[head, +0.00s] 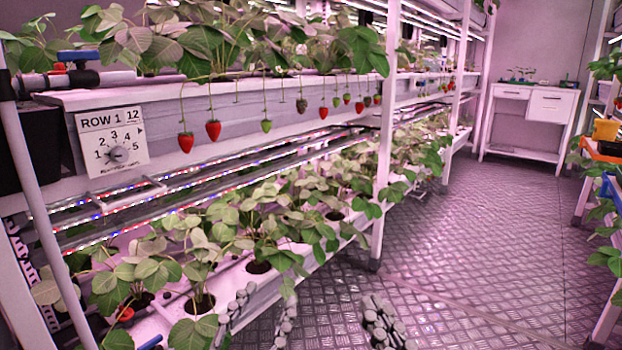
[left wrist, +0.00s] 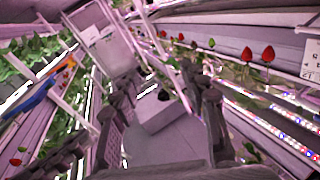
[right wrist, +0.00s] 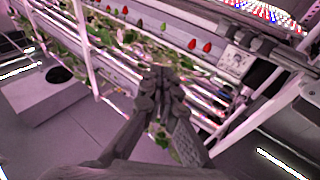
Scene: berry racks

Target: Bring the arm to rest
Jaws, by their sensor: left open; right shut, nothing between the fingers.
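My left gripper (head: 262,308) is at the bottom of the head view, in front of the lower plant shelf. Its two fingers stand apart with nothing between them, which also shows in the left wrist view (left wrist: 158,98). My right gripper (head: 377,308) is to the right of it, over the metal floor. In the right wrist view its fingertips (right wrist: 159,78) meet and hold nothing. Both grippers are apart from the plants and berries. Most of both arms lies outside the head view.
The plant rack (head: 270,85) runs along the left with ripe red strawberries (head: 213,130) hanging from its upper gutter. A white post (head: 385,150) stands at its front. A white cabinet (head: 528,115) is at the back. The patterned floor (head: 470,240) between the racks is clear.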

